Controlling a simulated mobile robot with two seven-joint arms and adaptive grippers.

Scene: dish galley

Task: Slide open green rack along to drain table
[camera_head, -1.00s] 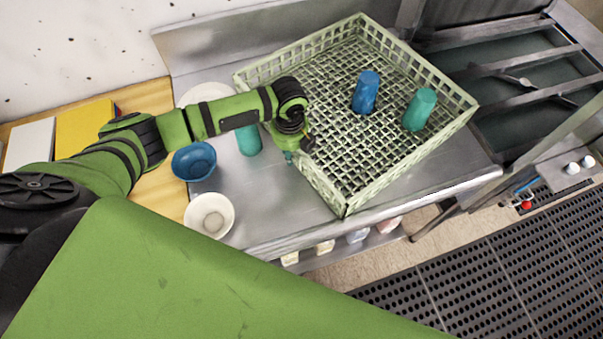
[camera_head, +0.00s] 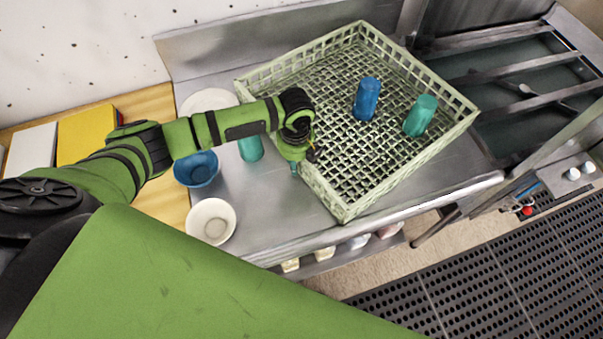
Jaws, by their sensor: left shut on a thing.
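The open green rack (camera_head: 346,212) is a pale green lattice crate on the steel drain table (camera_head: 270,222). A blue cup (camera_head: 367,99) and a teal cup (camera_head: 420,116) stand inside it, apart from each other. My left gripper (camera_head: 296,166) is at the rack's left wall and shut on it; the arm's wrist hides part of that wall and the fingertips are barely seen. My right gripper is not in view.
A blue bowl (camera_head: 197,169), a white bowl (camera_head: 211,221), a white plate (camera_head: 207,101) and another teal cup (camera_head: 251,149) stand left of the rack. Right of the rack is a sunken bay with metal rails (camera_head: 530,63).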

